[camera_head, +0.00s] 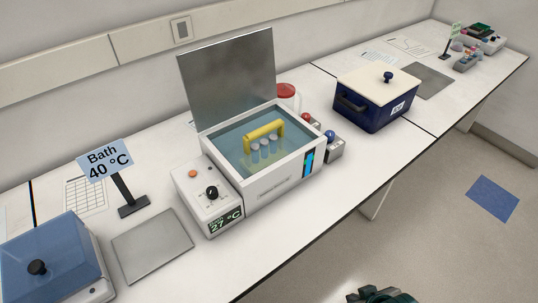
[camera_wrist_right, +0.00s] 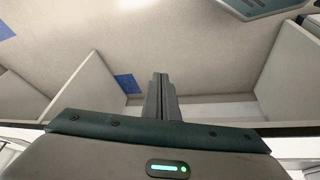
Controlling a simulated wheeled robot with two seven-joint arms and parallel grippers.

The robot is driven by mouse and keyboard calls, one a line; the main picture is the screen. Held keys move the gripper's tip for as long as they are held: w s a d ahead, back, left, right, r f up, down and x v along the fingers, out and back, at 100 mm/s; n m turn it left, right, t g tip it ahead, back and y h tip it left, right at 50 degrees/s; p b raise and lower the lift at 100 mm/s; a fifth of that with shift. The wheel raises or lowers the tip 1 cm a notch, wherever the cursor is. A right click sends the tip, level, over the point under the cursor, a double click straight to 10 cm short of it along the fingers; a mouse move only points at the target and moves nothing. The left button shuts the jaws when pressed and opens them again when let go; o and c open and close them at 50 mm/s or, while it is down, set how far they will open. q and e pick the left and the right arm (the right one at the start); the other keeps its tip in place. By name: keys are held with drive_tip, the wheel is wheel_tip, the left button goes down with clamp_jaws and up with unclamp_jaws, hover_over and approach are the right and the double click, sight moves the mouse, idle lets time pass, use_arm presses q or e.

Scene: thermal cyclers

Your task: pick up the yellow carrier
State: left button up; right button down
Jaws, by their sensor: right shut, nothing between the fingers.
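The yellow carrier (camera_head: 264,131) stands in the open water bath (camera_head: 279,189), with its handle upright above the water and several pale tubes under it. The bath's metal lid (camera_head: 228,78) is raised at the back, and its display reads 27 °C. My right gripper (camera_head: 382,295) shows only in part at the bottom edge of the head view, over the floor and well away from the carrier. In the right wrist view its fingers (camera_wrist_right: 160,80) are together with nothing between them. My left gripper is not in view.
A sign reading Bath 40 °C (camera_head: 104,160) and a flat metal plate (camera_head: 152,245) stand left of the bath. A blue-lidded box (camera_head: 48,258) is at the front left. A dark blue box with a cream lid (camera_head: 375,98) stands to the right. The bench front is clear.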

drive_tip(key=s+f+g, duration=0.1)
drive_tip(key=s+f, duration=0.2)
drive_tip(key=f, duration=0.7)
drive_tip(key=s+f+m+g, duration=0.1)
drive_tip(key=s+f, duration=0.2)
drive_tip(key=f, duration=0.7)
drive_tip(key=s+f, duration=0.3)
drive_tip(key=f, duration=0.7)
drive_tip(key=s+d+f+g, duration=0.1)
drive_tip(key=s+d+f, duration=0.2)
drive_tip(key=s+f, duration=1.2)
drive_tip(key=shift+s+d+f+g+h, duration=0.15)
drive_tip(key=shift+s+g+h, duration=0.15)
drive_tip(key=shift+s, duration=0.6)
drive_tip(key=shift+w, duration=0.1)
